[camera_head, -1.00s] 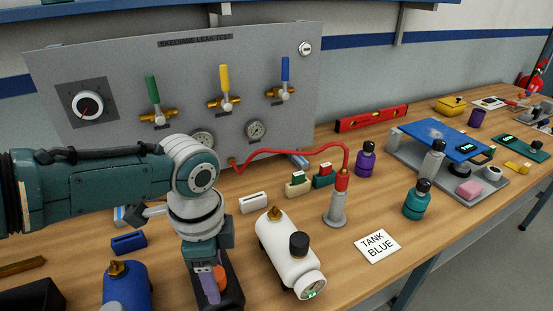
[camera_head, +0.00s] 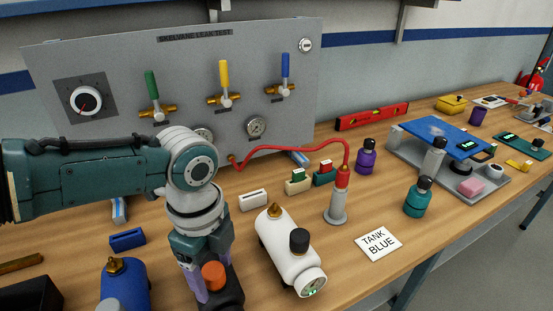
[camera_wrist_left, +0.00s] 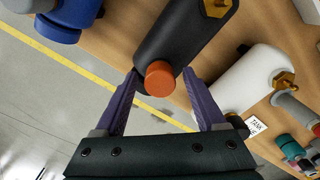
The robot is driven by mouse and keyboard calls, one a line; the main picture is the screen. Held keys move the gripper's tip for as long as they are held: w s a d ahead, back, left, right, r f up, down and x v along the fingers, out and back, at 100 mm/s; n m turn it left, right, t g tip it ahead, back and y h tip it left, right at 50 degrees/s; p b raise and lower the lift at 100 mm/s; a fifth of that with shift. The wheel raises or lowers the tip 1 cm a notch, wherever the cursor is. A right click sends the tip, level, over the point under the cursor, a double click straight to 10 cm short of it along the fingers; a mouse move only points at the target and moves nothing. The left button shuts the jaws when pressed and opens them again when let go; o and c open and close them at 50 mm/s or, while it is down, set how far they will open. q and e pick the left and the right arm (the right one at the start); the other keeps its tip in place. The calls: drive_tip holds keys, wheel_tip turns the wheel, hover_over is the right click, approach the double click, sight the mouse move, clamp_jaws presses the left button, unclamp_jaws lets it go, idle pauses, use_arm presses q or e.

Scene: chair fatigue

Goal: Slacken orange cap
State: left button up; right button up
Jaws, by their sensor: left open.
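The orange cap (camera_head: 213,275) sits on a black tank (camera_head: 232,298) at the front of the bench. In the left wrist view the cap (camera_wrist_left: 160,78) faces me, on the near end of the black tank (camera_wrist_left: 180,40). My left gripper (camera_wrist_left: 161,74) is open, with one purple finger on each side of the cap. Gaps show between fingers and cap in that view. In the head view my left gripper (camera_head: 209,288) reaches down over the black tank, and its wrist hides part of the tank. My right gripper is not in view.
A white tank (camera_head: 283,245) with a black cap stands close to the right, and a blue tank (camera_head: 125,285) stands to the left. A grey leak-test panel (camera_head: 190,60) rises behind. A red hose (camera_head: 290,150) runs to a grey cylinder (camera_head: 336,208). A "TANK BLUE" card (camera_head: 378,243) lies at right.

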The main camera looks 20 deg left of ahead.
use_arm(q)
drive_tip(key=shift+m, duration=1.2)
drive_tip(key=shift+f+m+b, duration=0.1)
drive_tip(key=shift+m+b, duration=0.4)
drive_tip(key=shift+m, duration=1.5)
